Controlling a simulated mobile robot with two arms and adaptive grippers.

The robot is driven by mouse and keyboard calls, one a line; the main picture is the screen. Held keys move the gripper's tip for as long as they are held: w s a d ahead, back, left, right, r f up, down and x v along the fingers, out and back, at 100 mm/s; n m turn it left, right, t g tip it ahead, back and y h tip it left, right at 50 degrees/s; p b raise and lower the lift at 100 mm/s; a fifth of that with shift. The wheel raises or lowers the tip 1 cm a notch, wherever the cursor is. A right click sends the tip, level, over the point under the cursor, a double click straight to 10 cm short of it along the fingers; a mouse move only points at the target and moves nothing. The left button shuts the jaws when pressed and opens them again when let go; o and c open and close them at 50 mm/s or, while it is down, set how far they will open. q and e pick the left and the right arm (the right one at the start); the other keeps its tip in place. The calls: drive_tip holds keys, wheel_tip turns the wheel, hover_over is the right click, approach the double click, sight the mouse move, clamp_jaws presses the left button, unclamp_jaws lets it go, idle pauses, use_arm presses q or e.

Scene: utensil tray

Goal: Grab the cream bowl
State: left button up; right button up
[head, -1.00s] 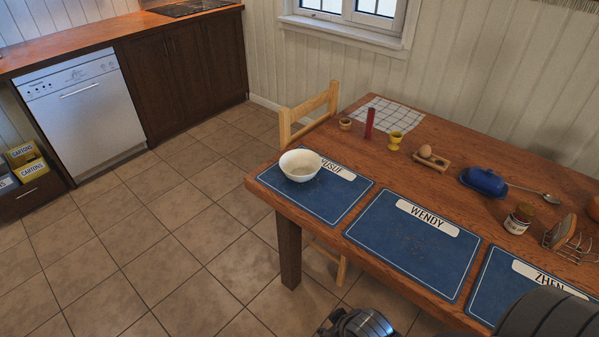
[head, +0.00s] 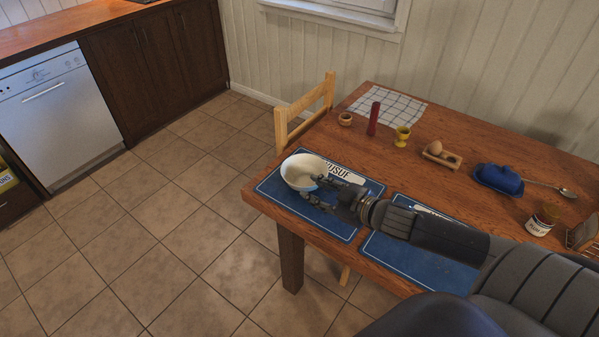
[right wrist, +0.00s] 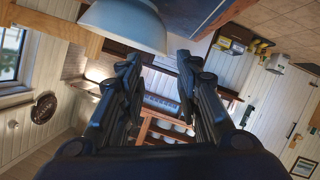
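The cream bowl (head: 304,171) stands upright on the blue YUSUF placemat (head: 340,226) at the table's left corner. My right gripper (head: 314,190) reaches in from the right, with its fingertips at the bowl's near right side. In the right wrist view the bowl (right wrist: 125,24) fills the top, just beyond the fingertips of the gripper (right wrist: 160,62). The two fingers are well apart with nothing between them. Whether one finger touches the bowl I cannot tell. My left gripper is not in view.
The wooden table (head: 480,143) holds a red candle (head: 373,119), a yellow egg cup (head: 402,136), an egg in a wooden holder (head: 440,155), a blue butter dish (head: 497,180) and a jar (head: 543,219). A wooden chair (head: 304,110) stands at the table's left end.

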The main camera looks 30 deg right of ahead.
sight(287, 181)
drive_tip(key=x, duration=0.2)
drive_tip(key=shift+w+a+f, duration=0.1)
drive_tip(key=shift+w, duration=0.3)
drive_tip(key=shift+x, duration=1.15)
drive_tip(key=x, duration=0.4)
drive_tip(key=shift+a, duration=0.15)
drive_tip(key=shift+w+a+f, duration=0.1)
drive_tip(key=shift+w, duration=0.15)
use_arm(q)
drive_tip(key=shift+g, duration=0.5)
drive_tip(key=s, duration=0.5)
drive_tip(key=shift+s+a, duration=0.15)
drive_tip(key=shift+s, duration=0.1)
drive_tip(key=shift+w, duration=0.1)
use_arm(e)
drive_tip(key=shift+c, duration=0.5)
drive_tip(key=c, duration=0.5)
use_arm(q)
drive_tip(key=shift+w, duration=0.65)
use_arm(e)
clamp_jaws()
